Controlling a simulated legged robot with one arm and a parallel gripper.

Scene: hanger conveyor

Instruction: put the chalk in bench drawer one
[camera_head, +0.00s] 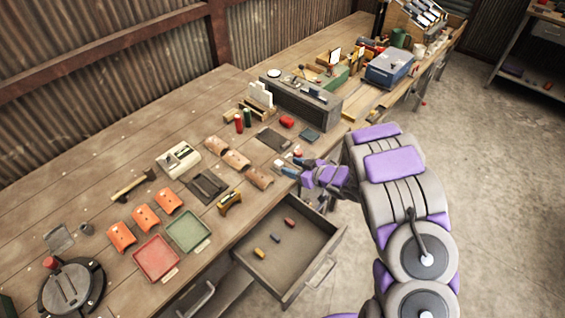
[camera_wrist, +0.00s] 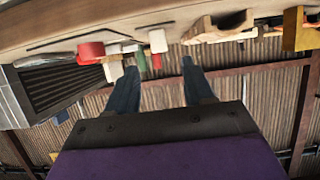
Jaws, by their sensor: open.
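My gripper (camera_head: 288,166) is open over the front edge of the bench, just beyond the back right of the open drawer. Its two dark blue fingers stand apart in the wrist view (camera_wrist: 160,70), with nothing clearly held between them. A small white piece (camera_wrist: 157,41) shows at the bench edge beyond the fingertips; I cannot tell if it is the chalk. I see no number on the drawer.
The bench (camera_head: 110,155) is crowded near my gripper: brown curved tiles (camera_head: 236,159), a yellow-brown tool (camera_head: 229,202), a dark pad (camera_head: 273,138) and a red object (camera_head: 287,121). Green (camera_head: 189,231) and red (camera_head: 157,259) trays lie left of the drawer. The floor (camera_head: 480,200) at right is clear.

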